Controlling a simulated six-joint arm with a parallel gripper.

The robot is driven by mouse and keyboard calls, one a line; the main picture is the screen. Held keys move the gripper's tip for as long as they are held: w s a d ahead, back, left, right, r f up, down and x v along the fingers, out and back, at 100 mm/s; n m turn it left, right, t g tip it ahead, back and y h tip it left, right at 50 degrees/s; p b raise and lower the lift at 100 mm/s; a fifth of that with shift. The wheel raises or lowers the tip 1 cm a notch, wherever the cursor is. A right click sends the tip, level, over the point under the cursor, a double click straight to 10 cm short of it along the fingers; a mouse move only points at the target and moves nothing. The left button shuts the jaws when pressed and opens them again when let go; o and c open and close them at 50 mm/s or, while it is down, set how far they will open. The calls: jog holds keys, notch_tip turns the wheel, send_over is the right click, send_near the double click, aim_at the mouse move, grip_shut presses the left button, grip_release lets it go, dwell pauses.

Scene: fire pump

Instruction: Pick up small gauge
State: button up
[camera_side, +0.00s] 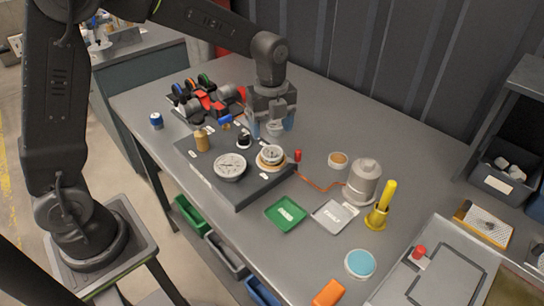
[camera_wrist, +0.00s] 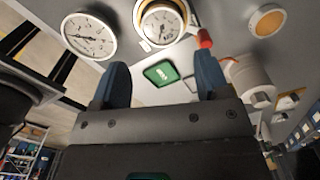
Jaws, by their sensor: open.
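The small gauge (camera_side: 271,154) has a white dial and sits on a brass-coloured ring on the dark plate, right of a larger white-dial gauge (camera_side: 230,167). In the wrist view the small gauge (camera_wrist: 161,22) is at the top middle, cut by the frame edge, and the larger gauge (camera_wrist: 88,36) is to its left. My gripper (camera_side: 272,129) is behind and above the small gauge, pointing down. In the wrist view my gripper (camera_wrist: 162,66) shows its two blue fingers wide apart, with nothing held between them.
The dark plate (camera_side: 237,193) also carries a brass cylinder (camera_side: 202,141) and a black knob. A red-capped part (camera_side: 297,156) stands close right of the small gauge. A green tray (camera_side: 286,214), grey tray (camera_side: 335,216) and grey cylinder (camera_side: 363,181) lie to the right.

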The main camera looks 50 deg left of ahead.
aim_at(272, 153)
jog(key=f, duration=0.7)
jog(key=shift+w+f, duration=0.2)
jog(key=shift+f, duration=0.05)
jog(key=c, duration=0.8)
